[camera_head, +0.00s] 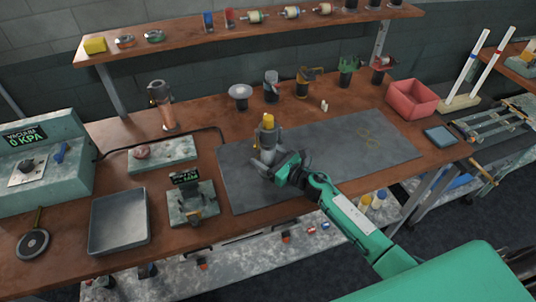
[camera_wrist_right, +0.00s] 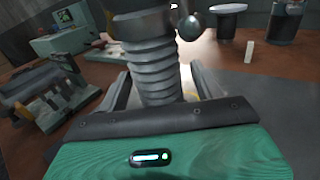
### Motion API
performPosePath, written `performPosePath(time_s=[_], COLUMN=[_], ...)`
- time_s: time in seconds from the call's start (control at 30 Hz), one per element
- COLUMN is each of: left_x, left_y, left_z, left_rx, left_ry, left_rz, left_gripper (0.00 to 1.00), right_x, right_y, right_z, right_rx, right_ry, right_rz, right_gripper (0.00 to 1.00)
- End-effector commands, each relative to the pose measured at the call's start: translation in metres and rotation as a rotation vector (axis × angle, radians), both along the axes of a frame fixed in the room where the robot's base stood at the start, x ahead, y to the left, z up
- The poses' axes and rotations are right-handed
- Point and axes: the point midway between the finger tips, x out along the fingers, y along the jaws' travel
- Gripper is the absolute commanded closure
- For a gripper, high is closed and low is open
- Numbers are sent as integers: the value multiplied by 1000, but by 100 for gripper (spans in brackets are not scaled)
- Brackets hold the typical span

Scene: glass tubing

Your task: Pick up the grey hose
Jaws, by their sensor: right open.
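The grey hose (camera_wrist_right: 152,65) is a ribbed, upright grey piece in the right wrist view, large and close. It stands between the two fingers of my right gripper (camera_head: 267,163), which is open around it. In the head view the grey hose (camera_head: 268,138) stands on the dark mat with a small yellow piece at its top. My right arm reaches to it from the lower right. Contact between fingers and hose cannot be told. My left gripper is not in view.
The dark mat (camera_head: 345,152) is mostly clear to the right of the hose. A small gauge stand (camera_head: 190,205) and a grey tray (camera_head: 118,222) are to the left. Several upright holders, including a white-topped one (camera_head: 240,92), stand behind. A red bin (camera_head: 411,101) is at right.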

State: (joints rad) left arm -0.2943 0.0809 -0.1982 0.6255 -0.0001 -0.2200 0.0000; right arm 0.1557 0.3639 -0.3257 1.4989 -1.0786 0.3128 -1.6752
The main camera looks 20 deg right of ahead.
Motion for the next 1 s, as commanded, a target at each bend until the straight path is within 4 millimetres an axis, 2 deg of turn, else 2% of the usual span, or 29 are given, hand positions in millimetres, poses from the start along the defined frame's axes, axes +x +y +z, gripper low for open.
performPosePath(time_s=[0.1,0.37,0.67,0.7,1.0], left_x=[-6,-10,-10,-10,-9], left_y=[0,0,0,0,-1], left_z=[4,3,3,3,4], left_rx=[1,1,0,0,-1], left_ry=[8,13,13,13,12], left_rz=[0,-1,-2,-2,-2], left_gripper=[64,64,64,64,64], right_x=[9,11,11,11,11], right_y=[6,7,7,7,7], right_z=[1,-1,-1,1,3], right_rx=[1,0,0,1,0], right_ry=[1,0,0,-2,-2], right_rz=[1,1,1,1,1], right_gripper=[33,33,90,92,92])
